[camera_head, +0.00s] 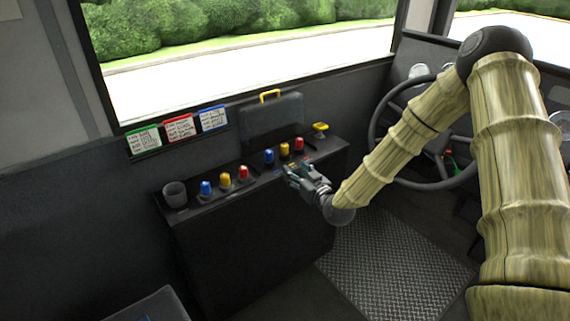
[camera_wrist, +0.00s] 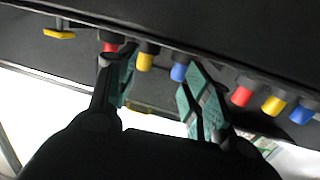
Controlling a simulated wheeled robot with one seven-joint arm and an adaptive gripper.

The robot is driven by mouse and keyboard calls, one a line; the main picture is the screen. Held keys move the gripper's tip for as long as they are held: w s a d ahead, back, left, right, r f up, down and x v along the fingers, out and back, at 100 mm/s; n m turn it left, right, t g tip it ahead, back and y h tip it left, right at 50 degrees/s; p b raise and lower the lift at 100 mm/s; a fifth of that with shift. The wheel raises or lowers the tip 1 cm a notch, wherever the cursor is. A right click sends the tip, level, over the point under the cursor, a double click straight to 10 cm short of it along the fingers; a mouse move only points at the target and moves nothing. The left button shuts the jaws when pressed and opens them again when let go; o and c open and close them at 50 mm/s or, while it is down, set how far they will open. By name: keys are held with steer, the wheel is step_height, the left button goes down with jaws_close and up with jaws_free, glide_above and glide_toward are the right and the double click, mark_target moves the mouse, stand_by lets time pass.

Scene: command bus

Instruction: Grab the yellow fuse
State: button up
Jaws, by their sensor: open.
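Two yellow fuses stand upright on the dark console. One (camera_head: 284,150) is between a blue fuse (camera_head: 269,156) and a red fuse (camera_head: 299,144) in the right group. The other (camera_head: 225,180) is between a blue and a red fuse in the left group. My gripper (camera_head: 294,171) is open and empty, in front of the right group. In the wrist view the right group's yellow fuse (camera_wrist: 145,61) and blue fuse (camera_wrist: 179,72) show between my spread fingers (camera_wrist: 160,70). The red fuse (camera_wrist: 110,47) is partly hidden by one finger. The left group's yellow fuse (camera_wrist: 273,105) lies outside them.
A dark cup (camera_head: 175,194) stands at the console's left end. A black case (camera_head: 272,120) with a yellow handle stands behind the fuses. A yellow-topped item (camera_head: 320,127) is at the right end. The steering wheel (camera_head: 376,150) is right, behind my arm.

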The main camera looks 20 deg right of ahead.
mark_target(287, 148)
steer(key=shift+t, duration=0.6)
steer(key=shift+w+a+r+b, duration=0.1)
steer(key=shift+w+r+b, duration=0.3)
steer(key=shift+w, duration=1.7)
steer(key=shift+w+a+r+b, duration=0.1)
steer(key=shift+w+r+b, duration=0.25)
steer(key=shift+w, duration=1.75)
steer(key=shift+w+r+b, duration=0.3)
steer(key=shift+w+r, duration=0.15)
steer(key=shift+w, duration=1.65)
steer(key=shift+c, duration=0.4)
steer(key=c, duration=0.8)
